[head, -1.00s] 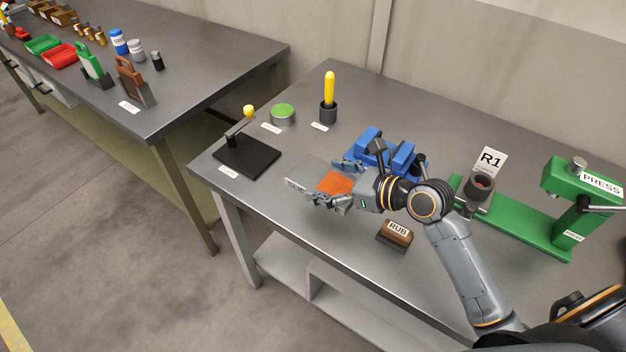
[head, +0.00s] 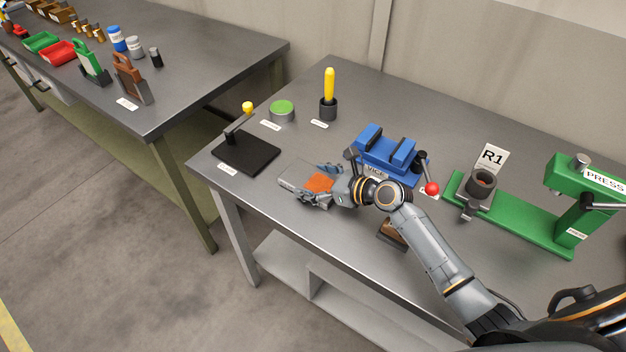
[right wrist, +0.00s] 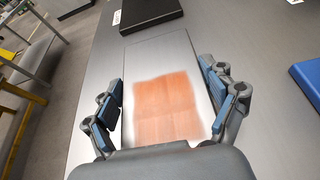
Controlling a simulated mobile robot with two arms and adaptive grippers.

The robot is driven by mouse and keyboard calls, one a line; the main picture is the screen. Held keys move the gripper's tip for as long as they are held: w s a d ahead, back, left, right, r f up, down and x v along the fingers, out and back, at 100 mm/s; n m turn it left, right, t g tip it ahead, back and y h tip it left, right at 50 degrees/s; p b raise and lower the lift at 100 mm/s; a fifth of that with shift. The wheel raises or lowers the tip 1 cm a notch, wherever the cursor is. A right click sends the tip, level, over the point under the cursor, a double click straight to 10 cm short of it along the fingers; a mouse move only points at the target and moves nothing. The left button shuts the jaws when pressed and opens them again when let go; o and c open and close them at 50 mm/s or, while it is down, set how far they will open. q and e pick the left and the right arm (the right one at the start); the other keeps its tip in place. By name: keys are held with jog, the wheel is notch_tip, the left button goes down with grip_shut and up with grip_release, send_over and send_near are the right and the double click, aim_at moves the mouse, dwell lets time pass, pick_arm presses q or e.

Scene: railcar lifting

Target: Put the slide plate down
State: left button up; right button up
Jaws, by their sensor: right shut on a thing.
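The slide plate (head: 298,175) is a flat grey plate with an orange patch, low over the near left part of the workbench. My right gripper (head: 323,186) is shut on it, with fingers along its two long sides. In the right wrist view the plate (right wrist: 160,55) stretches away between the blue-padded fingers of my right gripper (right wrist: 162,108), its orange patch nearest the palm. I cannot tell whether the plate touches the bench top. My left gripper is out of view.
On the workbench (head: 270,210) are a black plate with a yellow-knobbed lever (head: 248,153), a green-topped tin (head: 282,111), a blue vise (head: 385,150), a brown RUB block (head: 392,232) and a green press (head: 570,205). Bare bench lies around the slide plate.

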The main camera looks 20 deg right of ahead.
jog(key=o, duration=1.3)
jog(key=shift+f, duration=0.15)
jog(key=shift+s+r, duration=0.1)
jog(key=shift+r, duration=0.15)
jog(key=v, duration=1.2)
jog(key=shift+a, duration=0.1)
